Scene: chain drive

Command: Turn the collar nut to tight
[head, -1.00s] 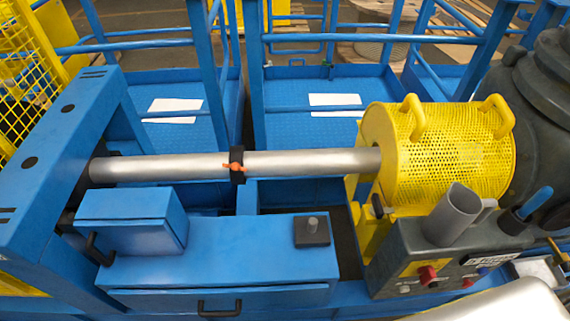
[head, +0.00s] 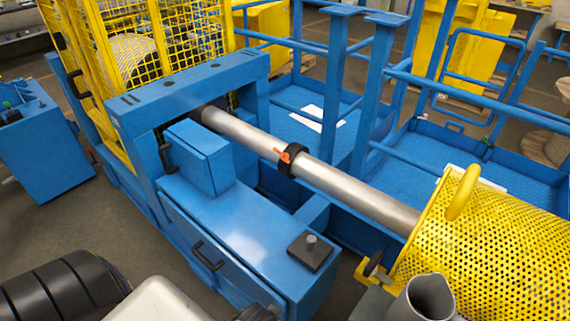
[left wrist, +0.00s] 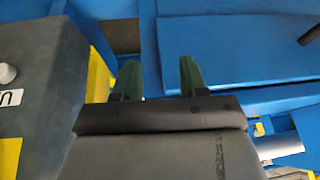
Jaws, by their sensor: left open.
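A black collar (head: 287,165) with an orange handle (head: 286,154) sits around the silver shaft (head: 350,188) in the head view. I take it to be the collar nut; whether it is tight cannot be told. The shaft runs from the blue frame to the yellow perforated guard (head: 490,250). In the left wrist view my left gripper (left wrist: 158,80) is open, with its two green fingers apart and nothing seen between them. It points toward blue panels (left wrist: 235,50), and the collar does not show there. My right gripper is not in view.
A blue box (head: 199,157) and a dark square block with a knob (head: 310,250) stand in front of the shaft. Blue railings (head: 375,90) rise behind it. A grey cup (head: 430,297) stands at the bottom right. A yellow mesh cage (head: 130,55) stands at the back left.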

